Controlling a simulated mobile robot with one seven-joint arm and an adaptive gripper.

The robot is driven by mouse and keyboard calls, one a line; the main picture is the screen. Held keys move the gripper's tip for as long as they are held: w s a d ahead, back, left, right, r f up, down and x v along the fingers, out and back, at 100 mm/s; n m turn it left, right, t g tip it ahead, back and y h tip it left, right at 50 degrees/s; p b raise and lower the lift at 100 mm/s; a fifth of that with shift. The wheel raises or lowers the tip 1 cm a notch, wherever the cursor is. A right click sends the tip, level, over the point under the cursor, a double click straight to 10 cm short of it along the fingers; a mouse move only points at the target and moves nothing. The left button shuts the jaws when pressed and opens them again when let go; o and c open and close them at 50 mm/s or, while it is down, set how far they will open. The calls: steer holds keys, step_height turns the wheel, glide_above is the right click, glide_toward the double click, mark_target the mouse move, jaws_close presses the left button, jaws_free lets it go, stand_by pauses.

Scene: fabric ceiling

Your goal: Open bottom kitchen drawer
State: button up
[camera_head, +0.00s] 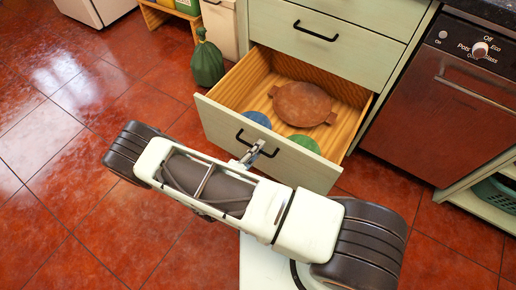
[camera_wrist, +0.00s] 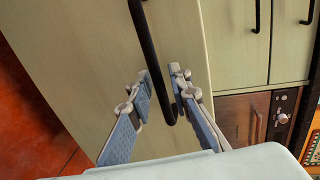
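The bottom drawer (camera_head: 262,143) is pulled well out of the pale green cabinet. Its dark bar handle (camera_head: 257,143) is on the front panel and also shows in the wrist view (camera_wrist: 150,45). My gripper (camera_head: 252,155) is at this handle. In the wrist view my gripper (camera_wrist: 160,77) has one finger on each side of the bar near its lower end. The fingers stand apart, with gaps to the bar, so it looks open around the handle rather than clamped. In the head view my wrist partly hides the fingers.
Inside the drawer lie a brown round dish (camera_head: 302,104), a blue item (camera_head: 258,119) and a green item (camera_head: 303,146). A closed drawer (camera_head: 325,40) is above. A dishwasher (camera_head: 440,110) stands right. A green bottle-like object (camera_head: 207,60) stands left. The tiled floor at left is clear.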

steer(key=shift+o, duration=0.2)
steer(key=shift+s, duration=0.1)
steer(key=v, duration=1.2)
